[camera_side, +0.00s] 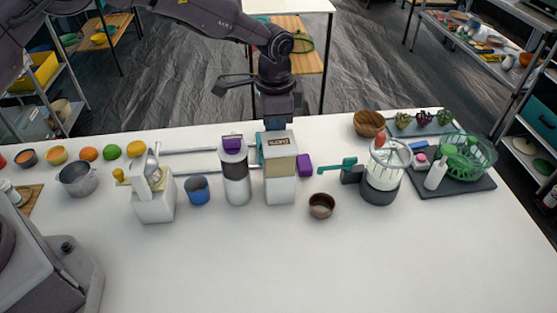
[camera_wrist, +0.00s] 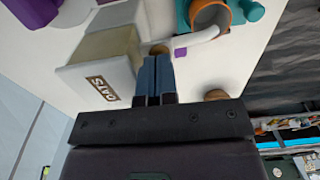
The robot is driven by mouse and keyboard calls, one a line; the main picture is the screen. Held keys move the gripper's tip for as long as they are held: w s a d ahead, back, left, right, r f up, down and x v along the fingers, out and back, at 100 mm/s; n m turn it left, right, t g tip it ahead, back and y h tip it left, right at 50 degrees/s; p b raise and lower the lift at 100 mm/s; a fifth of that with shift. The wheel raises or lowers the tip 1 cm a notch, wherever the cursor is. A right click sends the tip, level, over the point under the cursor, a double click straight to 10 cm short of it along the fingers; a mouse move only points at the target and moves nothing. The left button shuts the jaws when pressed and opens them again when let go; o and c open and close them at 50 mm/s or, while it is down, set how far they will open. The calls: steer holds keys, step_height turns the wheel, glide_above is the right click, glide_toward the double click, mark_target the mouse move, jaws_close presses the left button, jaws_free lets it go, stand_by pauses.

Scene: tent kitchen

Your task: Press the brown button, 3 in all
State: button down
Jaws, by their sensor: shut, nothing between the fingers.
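My gripper (camera_wrist: 157,62) is shut and empty in the wrist view, its two blue-grey fingers side by side. A small round brown thing (camera_wrist: 158,49) shows just beyond the fingertips, partly hidden by them. I cannot tell whether it is the brown button or whether the fingers touch it. Another round brown thing (camera_wrist: 215,95) lies to the right of the fingers, partly covered by my gripper body. In the side view my gripper is behind the white oats container (camera_side: 280,188), which hides its fingertips. No brown button can be made out clearly there.
The oats container (camera_wrist: 98,84) stands close left of my fingers in the wrist view. In the side view, a white canister (camera_side: 236,189), blue cup (camera_side: 198,192), small brown bowl (camera_side: 321,206) and blender-like jar (camera_side: 382,178) stand nearby. The table's front is clear.

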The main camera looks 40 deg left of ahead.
steer(key=shift+f, duration=0.6)
steer(key=shift+r, duration=0.85)
steer(key=shift+f, duration=0.9)
steer(key=shift+r, duration=0.9)
